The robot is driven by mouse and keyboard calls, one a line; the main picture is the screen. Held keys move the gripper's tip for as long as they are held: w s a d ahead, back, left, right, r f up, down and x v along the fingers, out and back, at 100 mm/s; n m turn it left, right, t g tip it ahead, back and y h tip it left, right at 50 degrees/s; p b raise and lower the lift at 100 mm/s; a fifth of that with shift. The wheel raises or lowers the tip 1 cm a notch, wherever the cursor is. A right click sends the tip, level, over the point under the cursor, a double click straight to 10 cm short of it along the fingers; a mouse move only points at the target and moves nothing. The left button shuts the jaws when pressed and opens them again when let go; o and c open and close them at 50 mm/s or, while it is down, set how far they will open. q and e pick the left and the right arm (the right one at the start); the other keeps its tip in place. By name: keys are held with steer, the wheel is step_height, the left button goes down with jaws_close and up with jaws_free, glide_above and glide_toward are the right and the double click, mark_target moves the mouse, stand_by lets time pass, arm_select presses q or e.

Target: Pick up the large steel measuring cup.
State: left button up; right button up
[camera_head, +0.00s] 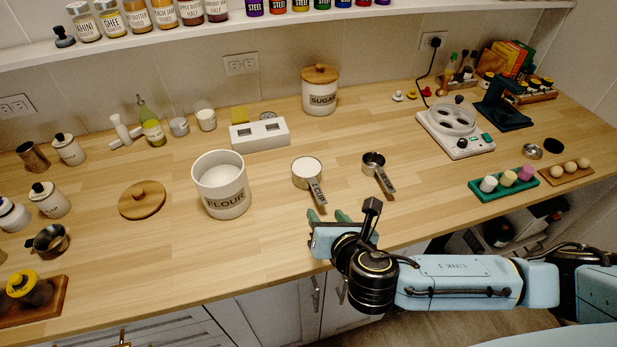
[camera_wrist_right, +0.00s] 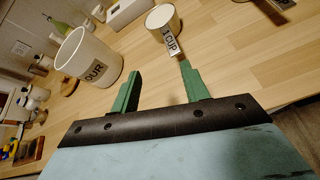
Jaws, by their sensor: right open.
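The large measuring cup (camera_head: 306,174), labelled "1 CUP" on its handle, stands on the wooden counter; its top looks white and its handle points toward the front edge. It also shows in the right wrist view (camera_wrist_right: 163,20), beyond the fingertips. My right gripper (camera_head: 326,215) is open and empty near the counter's front edge, just short of the handle's end. Its green fingers (camera_wrist_right: 160,68) are spread apart in the wrist view, with the handle beyond and nearer the right finger. A smaller steel measuring cup (camera_head: 373,161) stands to the right. My left gripper is not in view.
A white flour canister (camera_head: 222,190) stands open left of the large cup, its wooden lid (camera_head: 142,199) beside it. A white block with openings (camera_head: 260,135) and a sugar canister (camera_head: 320,95) stand behind. A scale-like device (camera_head: 455,132) and green tray (camera_head: 505,184) are to the right.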

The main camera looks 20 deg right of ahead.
mark_target(316, 187)
steer(key=w+f+n, duration=0.1)
steer(key=w, duration=0.2)
steer(key=w+f+n, duration=0.1)
steer(key=w, duration=0.1)
steer(key=w+d+f+n, duration=0.1)
steer(key=w, duration=0.2)
steer(key=shift+w+d+f+n+t+b, duration=0.1)
steer(key=shift+w+f+n+t+b, duration=0.05)
steer(key=shift+w+n+t+b, duration=0.2)
steer(key=shift+d+f+b+x, duration=0.1)
steer(key=shift+f+b+x, duration=0.05)
steer(key=shift+x, duration=1.2)
steer(key=shift+d+f+b+x, duration=0.1)
steer(key=shift+f+b+x, duration=0.05)
steer(key=shift+x, duration=1.15)
steer(key=shift+s, duration=0.1)
jaws_close()
